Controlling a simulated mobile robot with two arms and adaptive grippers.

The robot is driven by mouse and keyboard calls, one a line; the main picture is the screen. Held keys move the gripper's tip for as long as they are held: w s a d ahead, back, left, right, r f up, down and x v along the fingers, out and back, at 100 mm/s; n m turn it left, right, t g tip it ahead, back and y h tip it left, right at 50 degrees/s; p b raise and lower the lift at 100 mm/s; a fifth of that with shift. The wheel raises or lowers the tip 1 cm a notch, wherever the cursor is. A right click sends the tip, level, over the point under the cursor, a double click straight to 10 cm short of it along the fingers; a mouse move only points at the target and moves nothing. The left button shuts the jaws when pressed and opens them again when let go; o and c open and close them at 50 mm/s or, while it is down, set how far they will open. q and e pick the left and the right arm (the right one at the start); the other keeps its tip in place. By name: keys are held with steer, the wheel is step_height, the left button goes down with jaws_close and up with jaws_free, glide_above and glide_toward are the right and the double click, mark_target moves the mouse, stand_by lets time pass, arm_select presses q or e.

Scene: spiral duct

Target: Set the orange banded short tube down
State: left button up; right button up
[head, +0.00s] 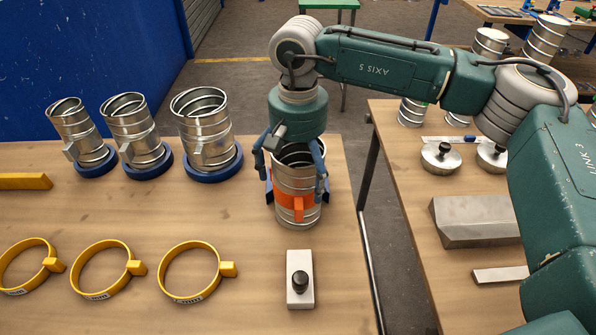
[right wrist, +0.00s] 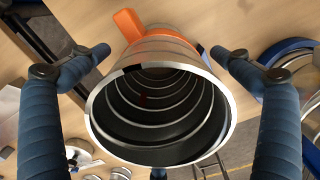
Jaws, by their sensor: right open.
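The orange banded short tube (head: 298,180) is a ribbed silver metal tube with an orange band and an orange tab low on its side. It appears upright on the wooden table (head: 225,222), near the table's right edge. My right gripper (head: 293,172) is above it with blue fingers down on either side. In the right wrist view the tube's open mouth (right wrist: 160,105) faces the camera, and the open fingers (right wrist: 160,52) stand apart from it with gaps on both sides. My left gripper is not in view.
Three silver tubes (head: 205,130) in blue rings stand at the back left. Three yellow clamp rings (head: 190,272) lie in front. A white block with a black knob (head: 300,280) sits just in front of the tube. A second table (head: 420,225) stands right, across a gap.

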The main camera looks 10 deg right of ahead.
step_height(320, 180, up, 12)
steer(key=b, duration=0.2)
steer(key=shift+r, duration=0.15)
